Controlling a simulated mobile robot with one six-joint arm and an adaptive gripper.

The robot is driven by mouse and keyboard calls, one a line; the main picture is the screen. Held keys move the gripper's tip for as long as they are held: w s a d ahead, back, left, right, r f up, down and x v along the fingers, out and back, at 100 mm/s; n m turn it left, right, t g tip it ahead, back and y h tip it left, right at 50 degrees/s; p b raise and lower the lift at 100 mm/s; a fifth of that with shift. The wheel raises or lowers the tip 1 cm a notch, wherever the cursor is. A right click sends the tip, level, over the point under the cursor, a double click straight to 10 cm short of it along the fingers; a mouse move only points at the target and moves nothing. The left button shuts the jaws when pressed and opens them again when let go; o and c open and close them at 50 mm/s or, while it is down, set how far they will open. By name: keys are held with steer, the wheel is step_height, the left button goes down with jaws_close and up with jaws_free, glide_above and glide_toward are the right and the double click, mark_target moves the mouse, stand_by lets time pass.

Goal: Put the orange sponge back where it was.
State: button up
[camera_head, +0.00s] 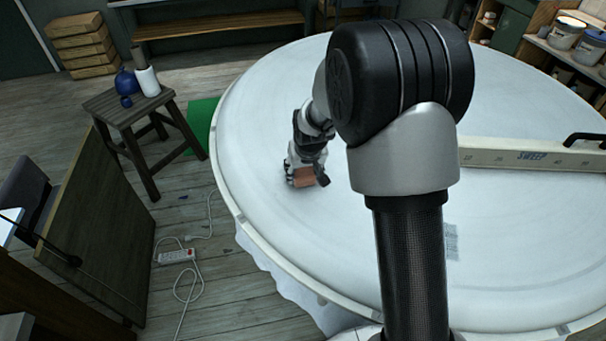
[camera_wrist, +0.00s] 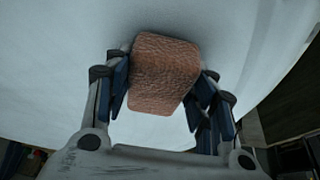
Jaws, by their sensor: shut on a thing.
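The orange sponge (camera_wrist: 163,75) is a textured block held between the two fingers of my gripper (camera_wrist: 162,88) in the wrist view. In the head view the sponge (camera_head: 304,178) shows at the end of my gripper (camera_head: 305,176), low over the left part of the large round white surface (camera_head: 260,120). My gripper is shut on the sponge, with a finger on each side of it. I cannot tell whether the sponge touches the white surface. The upper part of my arm hides the middle of that surface.
A wooden stool (camera_head: 120,108) with a blue vase (camera_head: 127,83) and a white cylinder (camera_head: 148,81) stands at left. A power strip (camera_head: 177,256) lies on the floor. The surface's left part is clear.

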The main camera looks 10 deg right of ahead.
steer(key=shift+f, duration=0.35)
steer(key=shift+f, duration=0.2)
steer(key=o, duration=0.9)
steer(key=shift+o, duration=0.2)
steer(key=shift+r, duration=0.1)
